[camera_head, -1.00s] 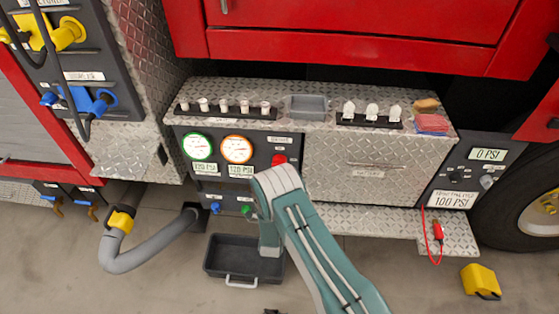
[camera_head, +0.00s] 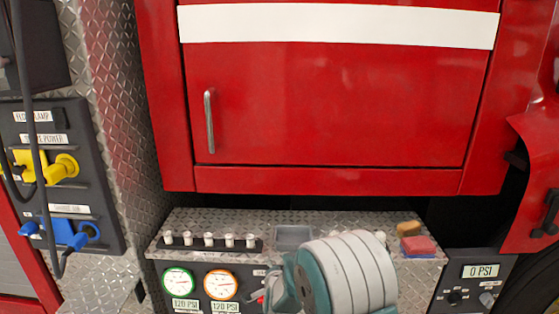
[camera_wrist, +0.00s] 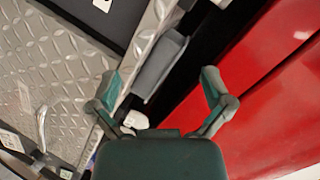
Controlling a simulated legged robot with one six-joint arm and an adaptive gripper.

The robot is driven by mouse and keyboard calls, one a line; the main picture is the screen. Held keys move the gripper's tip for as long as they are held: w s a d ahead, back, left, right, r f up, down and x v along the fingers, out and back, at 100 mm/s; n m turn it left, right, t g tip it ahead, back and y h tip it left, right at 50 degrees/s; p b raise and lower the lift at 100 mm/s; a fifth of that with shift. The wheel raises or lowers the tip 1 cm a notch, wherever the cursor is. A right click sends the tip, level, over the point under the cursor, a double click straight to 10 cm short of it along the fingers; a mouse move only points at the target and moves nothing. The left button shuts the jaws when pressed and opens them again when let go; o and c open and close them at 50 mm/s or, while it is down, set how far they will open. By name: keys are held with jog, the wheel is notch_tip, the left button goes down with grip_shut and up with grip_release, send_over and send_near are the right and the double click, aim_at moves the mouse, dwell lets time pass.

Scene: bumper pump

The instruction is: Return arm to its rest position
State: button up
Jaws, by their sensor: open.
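My arm (camera_head: 345,270), green with a pale grey ribbed joint, is in the lower middle of the head view, in front of the bumper panel. My gripper's fingers are not clearly seen there. In the wrist view my gripper (camera_wrist: 160,84) is open, its two green fingers wide apart. Nothing is held between them. Beyond the fingers are a grey tray (camera_wrist: 160,62) and the red truck body (camera_wrist: 275,75); I cannot tell how far off they are.
The diamond-plate ledge holds a row of white-capped knobs (camera_head: 209,240), a grey tray (camera_head: 293,236), a sponge (camera_head: 409,228) and a red block (camera_head: 419,246). Gauges (camera_head: 221,284) sit below. A red cabinet door (camera_head: 330,110) rises behind. Cables (camera_head: 42,170) hang at left.

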jog(key=s+d+r+n+g, duration=0.2)
jog(key=s+d+r+n, duration=0.15)
jog(key=s+r, duration=0.4)
jog(key=s+d+r+n+g, duration=0.25)
jog(key=s+d+r, duration=0.25)
jog(key=s+r, duration=0.3)
jog(key=s+d+r+n+g, duration=0.1)
jog(key=s+d, duration=0.1)
jog(key=s, duration=0.5)
jog(key=s+d+r+n+g, duration=0.1)
jog(key=s+d+n, duration=0.1)
jog(key=s, duration=0.6)
jog(key=s+d+r+n+g+h, duration=0.1)
jog(key=s+d, duration=0.3)
jog(key=s, duration=0.4)
jog(key=shift+d+r+n+g, duration=0.15)
jog(key=shift+r+n+g, duration=0.05)
jog(key=shift+n+g, duration=0.25)
